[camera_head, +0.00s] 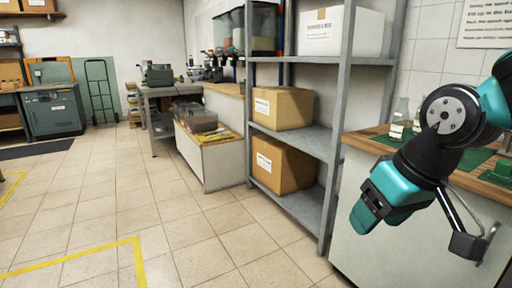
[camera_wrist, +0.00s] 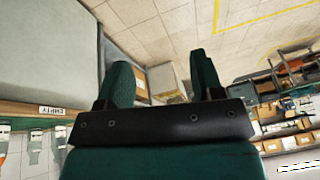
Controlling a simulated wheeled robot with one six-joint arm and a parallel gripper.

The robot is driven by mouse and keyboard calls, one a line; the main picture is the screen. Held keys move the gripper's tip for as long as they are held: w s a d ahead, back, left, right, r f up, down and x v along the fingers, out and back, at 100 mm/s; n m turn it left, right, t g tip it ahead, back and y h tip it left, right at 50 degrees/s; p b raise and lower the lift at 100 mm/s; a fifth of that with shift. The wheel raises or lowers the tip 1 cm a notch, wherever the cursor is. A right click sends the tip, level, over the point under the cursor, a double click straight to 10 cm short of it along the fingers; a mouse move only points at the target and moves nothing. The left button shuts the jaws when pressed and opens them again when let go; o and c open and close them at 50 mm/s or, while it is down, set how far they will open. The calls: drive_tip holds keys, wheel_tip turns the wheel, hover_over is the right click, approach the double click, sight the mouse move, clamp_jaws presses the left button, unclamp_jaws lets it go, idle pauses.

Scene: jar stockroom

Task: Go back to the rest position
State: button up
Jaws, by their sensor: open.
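My gripper (camera_wrist: 162,78) is open in the wrist view, with its two dark green fingers apart and nothing between them. Floor tiles and a pale box-like shape show beyond the fingers. In the head view my gripper (camera_head: 374,205) hangs at the right, tilted down to the left.
Jars (camera_head: 400,118) stand on the wooden counter top behind my arm. A grey shelf rack (camera_head: 335,140) with cardboard boxes (camera_head: 283,107) stands left of it. An EMPTY label (camera_wrist: 52,110) shows on the counter edge. The tiled floor (camera_head: 190,235) at left is open, with yellow lines.

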drive_tip(key=s+a+f+n+g+y, duration=0.1)
drive_tip(key=s+a+n+g, duration=0.1)
drive_tip(key=s, duration=0.4)
drive_tip(key=s+a+f+n+g, duration=0.1)
drive_tip(key=s+a+f, duration=0.1)
drive_tip(key=s, duration=0.5)
wheel_tip(320, 180, up, 26)
drive_tip(key=p, duration=2.6)
